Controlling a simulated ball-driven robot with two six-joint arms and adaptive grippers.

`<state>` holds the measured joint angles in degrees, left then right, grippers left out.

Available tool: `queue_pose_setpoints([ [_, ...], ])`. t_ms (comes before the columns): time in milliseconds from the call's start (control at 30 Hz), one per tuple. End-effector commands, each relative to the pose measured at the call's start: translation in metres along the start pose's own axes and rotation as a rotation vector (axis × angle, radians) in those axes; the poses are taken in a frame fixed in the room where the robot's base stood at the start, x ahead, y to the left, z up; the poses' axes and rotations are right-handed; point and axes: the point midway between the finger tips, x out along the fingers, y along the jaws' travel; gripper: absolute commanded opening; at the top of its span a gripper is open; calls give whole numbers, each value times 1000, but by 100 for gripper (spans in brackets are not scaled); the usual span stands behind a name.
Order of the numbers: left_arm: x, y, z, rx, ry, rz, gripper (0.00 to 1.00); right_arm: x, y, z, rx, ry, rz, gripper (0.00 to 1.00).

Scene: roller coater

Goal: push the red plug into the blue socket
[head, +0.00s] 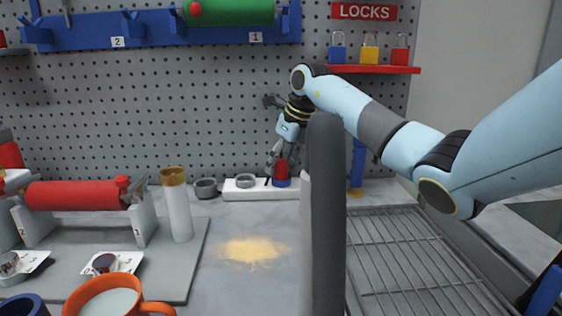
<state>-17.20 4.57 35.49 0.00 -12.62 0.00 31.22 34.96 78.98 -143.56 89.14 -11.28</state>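The red plug (281,167) stands upright at the back of the bench, at the right part of a white strip. The blue socket (281,183) shows as a blue band directly below it. The plug is at or in the socket's top; how deep it sits I cannot tell. My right gripper (280,156) points down from above, with its fingertips at the plug's upper part. The fingers are too small to tell whether they grip it or only touch it. My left gripper is not in view.
A grey upright panel (325,220) stands close to the plug's right, beside a wire rack (420,255). Grey rings (206,187) and a white cylinder (177,205) stand to the left. A red roller (75,195) and orange mug (112,297) are farther left. Yellow powder (250,250) lies on the bench.

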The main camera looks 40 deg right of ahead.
Motion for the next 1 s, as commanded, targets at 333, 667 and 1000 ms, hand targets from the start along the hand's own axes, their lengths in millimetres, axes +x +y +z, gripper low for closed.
queue_pose_setpoints([
  [333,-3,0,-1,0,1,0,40,-7,-1,2,0,-2,-1,58],
  [667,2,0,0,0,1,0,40,-74,-2,2,-2,-3,-5,58],
  [1000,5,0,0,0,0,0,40,-121,0,2,1,-1,-1,58],
])
